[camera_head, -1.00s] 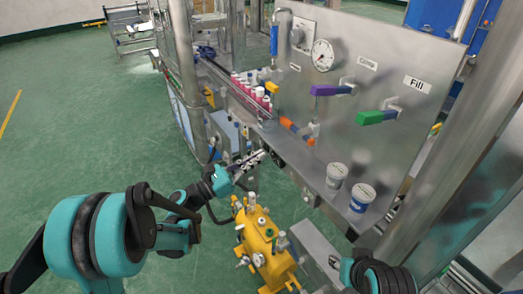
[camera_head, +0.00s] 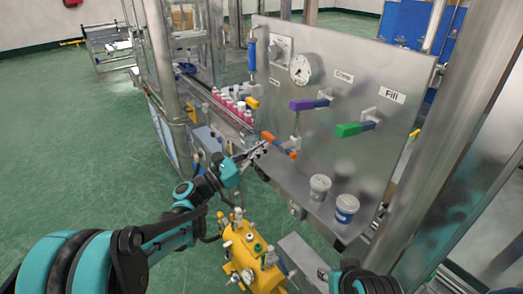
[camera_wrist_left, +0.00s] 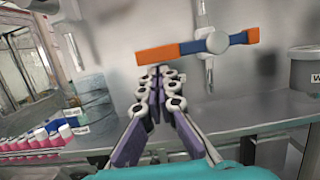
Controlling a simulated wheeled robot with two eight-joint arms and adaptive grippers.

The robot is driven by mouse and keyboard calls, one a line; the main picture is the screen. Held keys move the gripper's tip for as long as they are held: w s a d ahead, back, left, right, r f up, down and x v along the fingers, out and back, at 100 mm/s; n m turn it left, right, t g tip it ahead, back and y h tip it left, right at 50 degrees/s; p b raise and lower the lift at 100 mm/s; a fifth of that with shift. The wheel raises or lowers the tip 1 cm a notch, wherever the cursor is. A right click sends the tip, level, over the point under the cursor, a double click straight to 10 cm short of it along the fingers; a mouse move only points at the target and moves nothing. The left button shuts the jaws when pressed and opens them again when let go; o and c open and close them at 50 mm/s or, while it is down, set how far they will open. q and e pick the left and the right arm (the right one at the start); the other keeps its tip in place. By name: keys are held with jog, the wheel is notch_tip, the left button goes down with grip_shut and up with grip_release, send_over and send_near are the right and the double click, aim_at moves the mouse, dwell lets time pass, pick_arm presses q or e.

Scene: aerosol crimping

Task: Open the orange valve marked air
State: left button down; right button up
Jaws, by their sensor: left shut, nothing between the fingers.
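The orange valve handle (camera_head: 270,137) is on the metal panel, low at its left side, and lies tilted in the head view. In the left wrist view the handle (camera_wrist_left: 172,52) lies nearly level, with a blue middle part and a pipe below it. I cannot read a label for it. My left gripper (camera_head: 263,146) is shut and empty, its tips close to the handle's left part. In the left wrist view the shut fingertips (camera_wrist_left: 160,70) point just below the orange bar; contact cannot be told. My right gripper is not in view.
A purple handle (camera_head: 308,104), a green handle (camera_head: 350,129) and a gauge (camera_head: 301,69) are on the panel (camera_head: 340,80). Two tubs (camera_head: 346,208) stand on the ledge. Red-and-white bottles (camera_head: 228,103) line the conveyor. A yellow tank (camera_head: 243,245) stands below.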

aim_at(265, 135)
pick_arm(q)
jog(key=shift+w+a+r+m, duration=0.1)
jog(key=shift+r+m, duration=0.3)
jog(key=shift+m, duration=0.4)
jog(key=shift+w+r+m+g+h+p, duration=0.1)
jog(key=shift+r+m+g+h+p, duration=0.3)
jog(key=shift+m, duration=0.4)
jog(key=r+m, duration=0.1)
jog(key=r+m+g+p, duration=0.1)
jog(key=m, duration=0.1)
jog(key=shift+a, duration=0.1)
jog(key=s+d+r+m+g+p, duration=0.2)
jog(key=r+m+p, duration=0.3)
jog(key=m, duration=0.8)
jog(key=shift+s+d+r+g+y+p, duration=0.4)
jog(key=shift+s+r+g, duration=0.2)
jog(key=shift+s+g, duration=0.2)
jog(key=shift+s, duration=0.1)
